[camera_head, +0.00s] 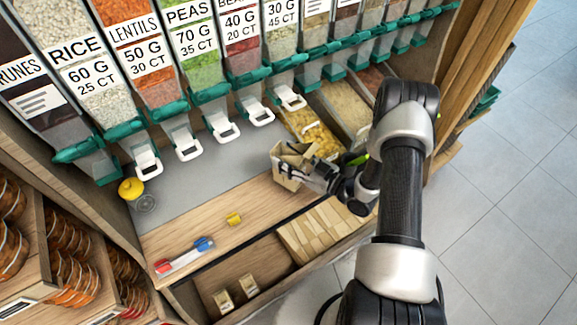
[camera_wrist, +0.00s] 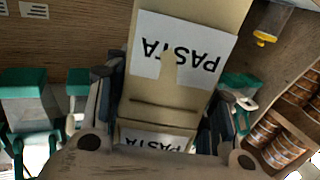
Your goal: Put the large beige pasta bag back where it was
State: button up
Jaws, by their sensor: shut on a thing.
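The large beige pasta bag (camera_head: 287,178) is in my gripper (camera_head: 322,176) in the head view, above the wooden counter near the pasta bin. In the wrist view the bag (camera_wrist: 185,88) shows white labels reading PASTA, upside down. My gripper (camera_wrist: 160,108) has one finger on each side of the bag and is shut on it. The fingers and wrist hide part of the bag in the head view. A row of beige bags (camera_head: 325,230) lies in the right compartment at the front of the counter.
Dispensers (camera_head: 205,70) with white handles line the back. A yellow bin of pasta (camera_head: 312,132) is behind my gripper. Two small bags (camera_head: 236,292) stand in the left compartment. Jars (camera_head: 75,275) fill the left shelves.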

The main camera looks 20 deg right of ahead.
jog(key=shift+f+b, duration=0.45)
jog(key=shift+f, duration=1.1)
jog(key=shift+f, duration=0.25)
jog(key=o, duration=1.6)
jog(key=shift+r, duration=0.1)
jog(key=shift+r, duration=0.1)
jog(key=shift+s+d+r, duration=0.1)
jog(key=shift+s+d, duration=0.05)
jog(key=p+v, duration=0.2)
jog(key=v, duration=0.9)
jog(key=shift+s+d, duration=0.2)
jog(key=shift+s, duration=0.05)
